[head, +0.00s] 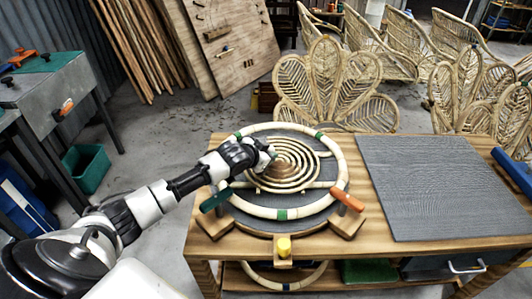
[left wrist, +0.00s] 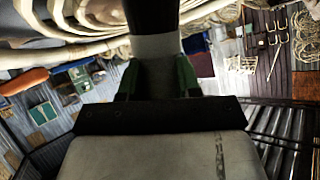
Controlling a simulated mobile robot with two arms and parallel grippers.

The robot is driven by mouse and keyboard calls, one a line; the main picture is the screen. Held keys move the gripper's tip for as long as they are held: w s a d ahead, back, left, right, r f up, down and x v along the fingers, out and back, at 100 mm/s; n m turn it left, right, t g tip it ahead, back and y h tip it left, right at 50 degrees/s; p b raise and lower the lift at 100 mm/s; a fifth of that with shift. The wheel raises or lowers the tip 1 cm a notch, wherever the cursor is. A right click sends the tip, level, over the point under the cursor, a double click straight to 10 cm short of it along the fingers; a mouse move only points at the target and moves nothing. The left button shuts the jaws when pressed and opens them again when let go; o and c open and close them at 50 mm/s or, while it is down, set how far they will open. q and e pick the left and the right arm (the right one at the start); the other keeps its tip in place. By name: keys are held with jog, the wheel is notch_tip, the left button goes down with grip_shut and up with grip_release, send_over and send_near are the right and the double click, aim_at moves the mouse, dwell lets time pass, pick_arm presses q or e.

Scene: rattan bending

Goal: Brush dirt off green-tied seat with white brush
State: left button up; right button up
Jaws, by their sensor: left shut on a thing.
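The seat (head: 283,213) is a round rattan ring with green ties and a coiled rattan centre (head: 290,184). It lies flat on a dark round board on the wooden workbench. The coil's middle looks darker brown, which may be dirt. My left gripper (head: 268,153) reaches in over the upper left part of the coil. In the left wrist view its green-sided fingers (left wrist: 157,78) are shut on the white brush (left wrist: 156,46), which shows a white band and a dark part beyond. The brush's tip is hidden, so I cannot tell whether it touches the coil. My right gripper is out of view.
Clamps with a green handle (head: 216,200), an orange handle (head: 347,199) and a yellow knob (head: 284,246) stand around the seat. A grey ribbed mat (head: 440,185) covers the bench's right side. Rattan chairs (head: 335,90) stand behind. A grey cabinet (head: 60,90) is at left.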

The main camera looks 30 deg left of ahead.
pick_arm(q)
jog(key=shift+w+d+r, duration=0.1)
jog(key=shift+w+d, duration=0.35)
jog(key=shift+d, duration=0.35)
jog(key=shift+w+d+p, duration=0.3)
jog(key=shift+w+d, duration=0.15)
jog(key=shift+d, duration=0.25)
